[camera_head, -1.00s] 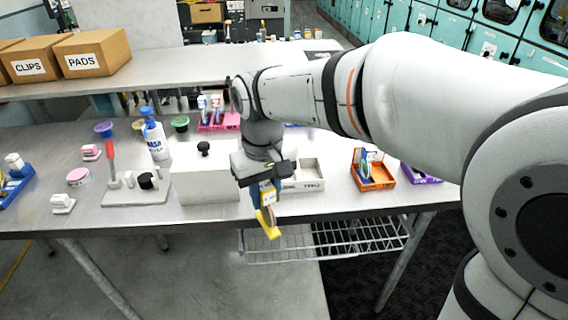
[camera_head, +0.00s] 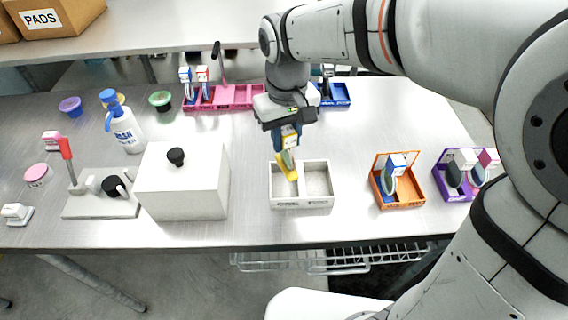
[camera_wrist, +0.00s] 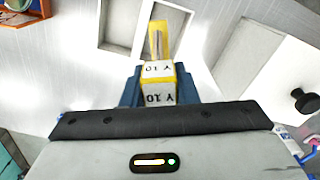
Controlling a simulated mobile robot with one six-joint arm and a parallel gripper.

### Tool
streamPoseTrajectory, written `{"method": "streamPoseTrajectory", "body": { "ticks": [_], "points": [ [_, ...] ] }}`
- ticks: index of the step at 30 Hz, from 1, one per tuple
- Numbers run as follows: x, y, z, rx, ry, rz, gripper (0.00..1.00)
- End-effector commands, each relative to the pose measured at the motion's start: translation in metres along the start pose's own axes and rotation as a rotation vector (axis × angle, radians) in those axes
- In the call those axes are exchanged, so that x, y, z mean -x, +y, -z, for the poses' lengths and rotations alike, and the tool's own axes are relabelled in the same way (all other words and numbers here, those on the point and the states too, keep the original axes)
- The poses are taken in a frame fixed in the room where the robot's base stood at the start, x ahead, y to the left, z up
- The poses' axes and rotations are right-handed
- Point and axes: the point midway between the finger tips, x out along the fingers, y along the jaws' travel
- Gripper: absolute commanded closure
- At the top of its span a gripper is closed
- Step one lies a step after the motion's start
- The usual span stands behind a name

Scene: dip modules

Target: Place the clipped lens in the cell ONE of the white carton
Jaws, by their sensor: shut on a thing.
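My gripper (camera_head: 287,143) is shut on the clipped lens (camera_head: 288,166), which has a white block and a yellow lower part. In the wrist view the lens (camera_wrist: 157,72) shows "Y 10" on its white block, between the blue fingers of my gripper (camera_wrist: 158,92). The white carton (camera_head: 303,204) stands on the table with two cells side by side. In the head view the lens hangs tip down over the left cell; whether its tip is inside is hard to tell. The carton also shows in the wrist view (camera_wrist: 144,30). Its front marks are too small to read.
A white box with a black knob (camera_head: 182,188) stands left of the carton. An orange tray (camera_head: 406,202) and a purple tray (camera_head: 440,185) with lenses stand to the right. A pink tray (camera_head: 235,98) and a blue tray (camera_head: 340,95) lie behind.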

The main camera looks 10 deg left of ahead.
Motion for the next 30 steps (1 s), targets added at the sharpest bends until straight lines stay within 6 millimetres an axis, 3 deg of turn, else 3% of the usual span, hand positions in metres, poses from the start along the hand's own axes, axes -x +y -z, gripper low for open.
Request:
{"method": "streamPoseTrajectory", "body": {
  "ticks": [3, 15, 28, 29, 30],
  "points": [
    [-0.023, -0.004, -0.001, 0.011, -0.004, 0.000, 1.00],
    [-0.070, -0.010, 0.000, 0.024, -0.003, 0.000, 1.00],
    [-0.079, -0.010, 0.000, 0.026, 0.000, 0.000, 1.00],
    [-0.079, -0.010, 0.000, 0.026, 0.000, 0.000, 0.72],
    [-0.078, -0.011, 0.000, 0.026, 0.000, 0.000, 0.69]
  ]
}}
